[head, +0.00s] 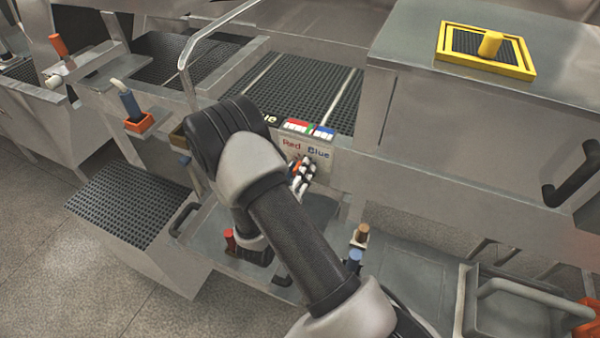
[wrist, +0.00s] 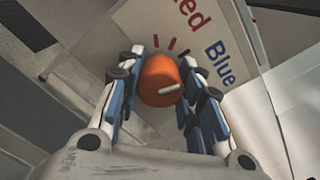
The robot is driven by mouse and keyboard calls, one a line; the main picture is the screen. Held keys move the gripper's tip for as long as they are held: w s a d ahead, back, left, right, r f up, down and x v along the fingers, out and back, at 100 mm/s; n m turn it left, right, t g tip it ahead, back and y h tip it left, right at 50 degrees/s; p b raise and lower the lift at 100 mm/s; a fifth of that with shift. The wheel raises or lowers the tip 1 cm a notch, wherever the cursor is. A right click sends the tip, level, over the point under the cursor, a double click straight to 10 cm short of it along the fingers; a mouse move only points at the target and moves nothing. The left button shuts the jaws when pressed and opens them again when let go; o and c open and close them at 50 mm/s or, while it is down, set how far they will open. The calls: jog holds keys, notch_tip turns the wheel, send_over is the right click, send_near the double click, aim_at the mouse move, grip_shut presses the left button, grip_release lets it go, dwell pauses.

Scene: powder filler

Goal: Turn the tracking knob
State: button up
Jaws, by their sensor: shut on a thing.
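The tracking knob is an orange round knob (wrist: 160,82) with a white pointer line, on a panel (wrist: 216,20) lettered "Red" and "Blue". In the wrist view the line slants a little, its right end higher. Short dark and red tick marks show above the knob. My gripper (wrist: 158,90) has its blue and white fingers on either side of the knob, shut on it. In the head view my gripper (head: 299,174) is at the panel (head: 321,157), below the lettering. The knob is mostly hidden there by the fingers.
Above the panel are coloured labels (head: 308,128) and a ridged dark belt (head: 315,95). A yellow-framed part (head: 488,48) sits on the grey housing at right. A black handle (head: 572,172) juts out at right. Brown and blue pegs (head: 356,258) stand below the panel.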

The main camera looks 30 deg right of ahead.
jog(key=shift+m+b, duration=0.35)
jog(key=shift+m, duration=0.85)
jog(key=o, duration=0.9)
jog(key=shift+o, duration=0.7)
jog(key=shift+s+a, duration=0.1)
jog(key=shift+a, duration=0.05)
jog(key=shift+s+a+f, duration=0.3)
jog(key=shift+s+a, duration=0.05)
jog(key=shift+a, duration=0.05)
jog(key=v, duration=1)
jog(key=shift+s+a+r, duration=0.2)
jog(key=shift+r, duration=0.05)
